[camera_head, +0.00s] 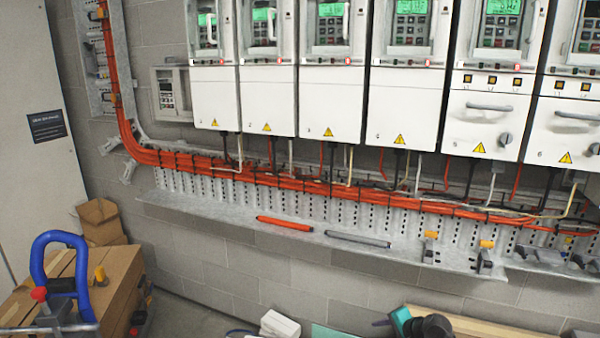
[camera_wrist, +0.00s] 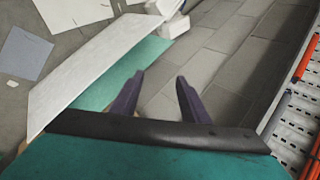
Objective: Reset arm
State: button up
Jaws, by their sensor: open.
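In the wrist view my gripper (camera_wrist: 158,84) shows as two dark purple fingers, spread apart. Nothing is between them. Beyond the fingers lies grey block or paved surface. Teal and black parts of my own arm fill the bottom of that view. In the head view a teal and dark part of my arm (camera_head: 402,320) shows at the bottom edge, right of centre, and the fingertips cannot be made out there. The arm is low, below the metal shelf and clear of the drive cabinets.
A row of white drive cabinets (camera_head: 330,100) hangs on the wall above orange cables (camera_head: 250,172). A metal shelf (camera_head: 215,214) holds an orange rod (camera_head: 284,223) and a grey rod (camera_head: 357,239). Cardboard boxes (camera_head: 110,280) stand lower left, near a blue looped handle (camera_head: 38,262).

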jog(key=s+a+f+n+g, duration=0.35)
jog(key=s+a+f, duration=0.35)
jog(key=s+f, duration=0.45)
jog(key=s+a+f+n+g, duration=0.2)
jog(key=s+a+f+g, duration=0.2)
jog(key=s+a+f, duration=0.5)
jog(key=s+d+f+n+g+h, duration=0.2)
jog(key=s+d+f+n, duration=0.1)
jog(key=s, duration=0.7)
jog(key=s+d+f+n+g+h, duration=0.2)
jog(key=s+f, duration=0.3)
jog(key=s, duration=0.5)
jog(key=shift+s+d+n+g, duration=0.2)
jog(key=shift+d+n+g, duration=0.45)
jog(key=shift+n, duration=0.1)
